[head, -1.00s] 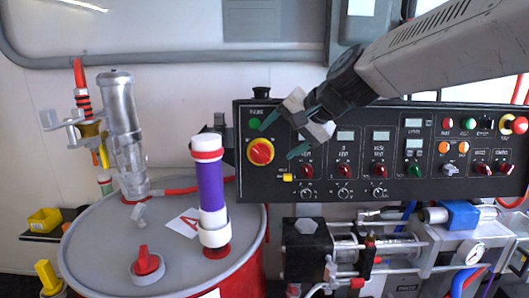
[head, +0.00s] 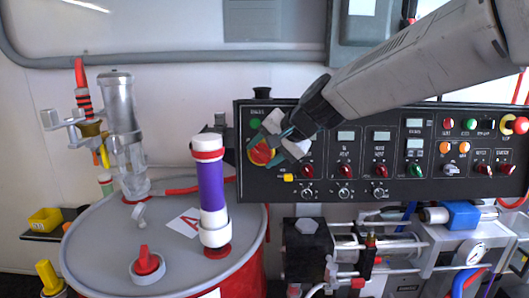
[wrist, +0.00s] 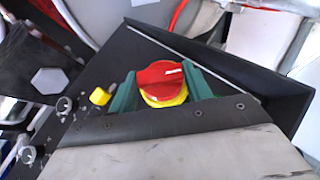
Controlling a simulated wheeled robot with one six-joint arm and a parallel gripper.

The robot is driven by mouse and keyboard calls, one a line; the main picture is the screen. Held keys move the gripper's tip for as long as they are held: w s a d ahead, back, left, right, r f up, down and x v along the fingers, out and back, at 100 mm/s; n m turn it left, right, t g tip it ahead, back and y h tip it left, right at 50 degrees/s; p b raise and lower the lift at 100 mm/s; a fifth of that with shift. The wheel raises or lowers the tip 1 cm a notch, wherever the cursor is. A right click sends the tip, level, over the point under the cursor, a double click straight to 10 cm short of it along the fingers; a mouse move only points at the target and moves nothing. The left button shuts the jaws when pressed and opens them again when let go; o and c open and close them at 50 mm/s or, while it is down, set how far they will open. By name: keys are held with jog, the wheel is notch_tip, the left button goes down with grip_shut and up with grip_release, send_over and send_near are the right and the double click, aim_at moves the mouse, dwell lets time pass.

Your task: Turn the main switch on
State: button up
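The main switch is a red rotary knob on a yellow base (head: 261,154) at the left end of the black control panel (head: 257,188). It also shows in the wrist view (wrist: 160,82), between the two green fingertips. My gripper (head: 263,150) is at the switch, with one green finger on each side of the knob. In the wrist view the fingers (wrist: 162,90) stand apart, and whether they touch the knob cannot be told. In the head view the gripper partly covers the knob.
A small yellow tag or button (head: 289,177) sits just below the switch. A green button (head: 255,124) is above it. A drum (head: 100,235) with a purple-and-white cylinder (head: 213,195) stands to the left. More knobs and displays line the panel to the right.

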jog(key=shift+d+y, duration=0.1)
jog(key=shift+y, duration=0.2)
jog(key=m+y, duration=0.1)
jog(key=m+t+y, duration=0.1)
jog(key=shift+d+f+y, duration=0.1)
jog(key=shift+f+y, duration=0.15)
jog(key=shift+y, duration=0.05)
jog(key=m+t+y, duration=0.2)
jog(key=m, duration=0.1)
jog(key=shift+s+f+t+y, duration=0.1)
jog(key=shift+f+t+y, duration=0.2)
jog(key=shift+t+y, duration=0.1)
jog(key=m+t, duration=0.1)
jog(key=m+t+y, duration=0.1)
jog(key=m, duration=0.1)
jog(key=m+t, duration=0.1)
jog(key=t, duration=0.1)
jog(key=shift+f+m+y, duration=0.3)
jog(key=shift+y, duration=0.1)
jog(key=shift+a+f+m+t+h, duration=0.1)
jog(key=shift+m+t+h, duration=0.05)
jog(key=shift+m+t, duration=0.85)
jog(key=shift+a+m+t+h, duration=0.1)
jog(key=shift+m+t+h, duration=0.05)
jog(key=shift+m+t, duration=0.85)
jog(key=shift+m, duration=0.4)
jog(key=o, duration=1)
jog(key=shift+v, duration=3.95)
